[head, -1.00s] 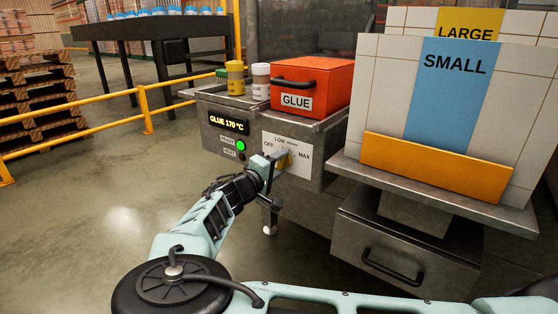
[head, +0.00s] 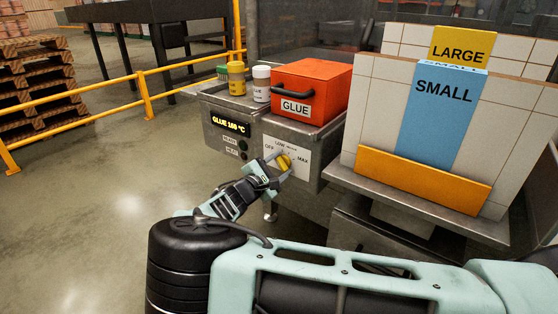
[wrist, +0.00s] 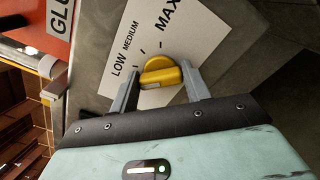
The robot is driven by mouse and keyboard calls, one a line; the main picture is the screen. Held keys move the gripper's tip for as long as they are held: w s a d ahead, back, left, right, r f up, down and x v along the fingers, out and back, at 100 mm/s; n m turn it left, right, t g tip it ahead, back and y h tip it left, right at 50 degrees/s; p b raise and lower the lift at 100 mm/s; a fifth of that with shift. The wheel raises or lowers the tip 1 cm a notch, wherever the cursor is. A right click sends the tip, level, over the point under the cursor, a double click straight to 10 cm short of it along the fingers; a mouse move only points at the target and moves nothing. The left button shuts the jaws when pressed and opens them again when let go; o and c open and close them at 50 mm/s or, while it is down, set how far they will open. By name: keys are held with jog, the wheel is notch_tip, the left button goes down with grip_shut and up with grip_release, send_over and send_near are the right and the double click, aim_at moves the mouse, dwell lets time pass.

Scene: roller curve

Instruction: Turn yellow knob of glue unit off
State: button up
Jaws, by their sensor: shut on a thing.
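The yellow knob (head: 285,162) sits on a white dial plate (head: 301,170) on the front of the grey glue unit (head: 216,141). My gripper (head: 278,166) is at the knob. In the wrist view, the gripper fingers (wrist: 160,88) are on both sides of the knob (wrist: 160,68) and shut on it. The knob's bar is tilted and has a pale patch at its lower end. LOW, MEDIUM and MAX show on the plate; OFF is readable only in the head view. The display (head: 229,124) reads about 169 °C, and the lamp (head: 243,145) below it is dark.
A red glue box (head: 311,88), a yellow bottle (head: 236,78) and a white bottle (head: 261,83) stand on the unit. At right is a shelf with panels marked SMALL (head: 440,120) and LARGE (head: 458,46). A yellow rail (head: 110,92) runs at left. The floor at left is clear.

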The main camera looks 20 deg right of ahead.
jog(key=shift+n+p, duration=0.75)
jog(key=shift+n, duration=0.85)
jog(key=shift+o, duration=0.2)
jog(key=o, duration=1)
jog(key=shift+c, duration=0.2)
jog(key=shift+a, duration=0.1)
jog(key=b+v, duration=0.1)
jog(key=v, duration=1.6)
jog(key=shift+s+a, duration=0.1)
